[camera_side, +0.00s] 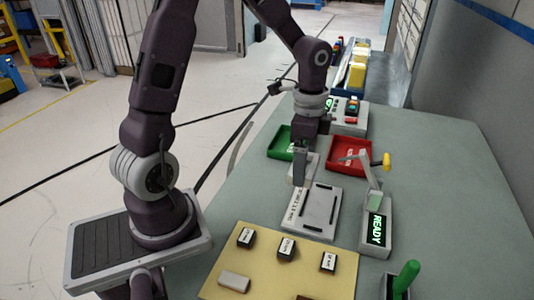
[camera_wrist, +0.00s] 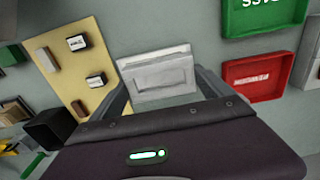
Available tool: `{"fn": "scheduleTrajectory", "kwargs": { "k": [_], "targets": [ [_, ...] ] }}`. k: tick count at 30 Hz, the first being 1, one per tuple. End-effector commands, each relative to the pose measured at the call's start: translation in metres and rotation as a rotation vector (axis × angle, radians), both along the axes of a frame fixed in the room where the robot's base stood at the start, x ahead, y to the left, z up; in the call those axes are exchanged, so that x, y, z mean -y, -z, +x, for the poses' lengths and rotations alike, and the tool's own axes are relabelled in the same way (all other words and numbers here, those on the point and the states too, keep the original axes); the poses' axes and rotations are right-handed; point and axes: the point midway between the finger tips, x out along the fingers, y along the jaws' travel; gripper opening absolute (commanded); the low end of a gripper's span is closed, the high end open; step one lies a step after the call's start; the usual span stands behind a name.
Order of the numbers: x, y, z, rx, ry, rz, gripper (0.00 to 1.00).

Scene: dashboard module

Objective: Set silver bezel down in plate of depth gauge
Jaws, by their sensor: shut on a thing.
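My gripper (camera_wrist: 160,88) is shut on the silver bezel (camera_wrist: 155,78), a light grey rectangular piece with a raised inner border, held between both fingers. In the side view my gripper (camera_side: 301,172) points down with the pale bezel at its fingers, above the table behind the grey slotted plate (camera_side: 322,211). The bezel is partly hidden by the fingers there. A unit with a lit READY display (camera_side: 376,229), a pale upper surface and a yellow-knobbed lever (camera_side: 385,161) stands right of the slotted plate; it looks like the depth gauge. The bezel is apart from it.
A green tray (camera_side: 279,143) and a red tray (camera_side: 350,157) lie behind. A tan board (camera_side: 262,262) with several small blocks is in front. A unit with a green handle (camera_side: 405,279) stands at front right. The table's right side (camera_side: 460,210) is clear.

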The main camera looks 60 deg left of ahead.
Motion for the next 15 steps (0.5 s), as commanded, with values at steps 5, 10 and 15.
{"fn": "scheduleTrajectory", "kwargs": {
  "k": [5,10,15],
  "targets": [
    [0.039,0.004,0.022,-0.003,0.006,0.009,0.51],
    [0.045,0.004,0.025,-0.003,0.003,0.011,0.51],
    [0.045,0.004,0.025,-0.003,0.003,0.011,0.51]
  ]
}}
